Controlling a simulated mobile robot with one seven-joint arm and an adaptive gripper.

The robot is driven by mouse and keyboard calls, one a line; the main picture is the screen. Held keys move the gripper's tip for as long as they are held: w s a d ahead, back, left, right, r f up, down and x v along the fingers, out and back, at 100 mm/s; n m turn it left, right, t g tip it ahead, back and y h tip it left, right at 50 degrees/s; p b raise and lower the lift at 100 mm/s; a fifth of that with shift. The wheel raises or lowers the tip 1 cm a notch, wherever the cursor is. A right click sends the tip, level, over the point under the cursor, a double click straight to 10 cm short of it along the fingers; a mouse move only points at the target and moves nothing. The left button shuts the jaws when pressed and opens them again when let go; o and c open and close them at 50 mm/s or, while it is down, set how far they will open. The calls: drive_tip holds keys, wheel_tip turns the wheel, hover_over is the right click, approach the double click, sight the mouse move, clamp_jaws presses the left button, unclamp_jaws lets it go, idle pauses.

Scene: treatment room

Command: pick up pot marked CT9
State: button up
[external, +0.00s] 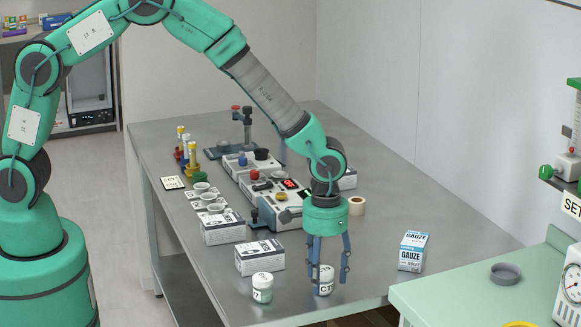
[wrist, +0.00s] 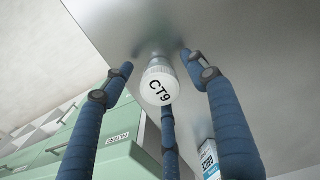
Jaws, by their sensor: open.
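The pot marked CT9 (external: 325,284) is a small white jar standing upright near the front edge of the steel table (external: 372,262). In the wrist view the pot (wrist: 158,86) shows its round lid with black CT9 letters. My gripper (external: 330,277) points down over it with blue fingers spread around the pot. The gripper (wrist: 160,75) is open, and a gap shows between the lid and the fingers. Part of the pot is hidden behind a finger in the external view.
Another white pot (external: 262,288), its marking ending in 7, stands to the left. A white box (external: 260,257) lies behind it. A gauze box (external: 413,251) stands to the right, and a tape roll (external: 357,206) behind. A green counter (external: 450,292) borders the right.

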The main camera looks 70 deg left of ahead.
sight(324, 269)
idle(0.3)
drive_tip(key=c, duration=1.3)
drive_tip(key=shift+r, duration=0.1)
drive_tip(key=shift+r+p, duration=0.95)
drive_tip(key=shift+r, duration=4)
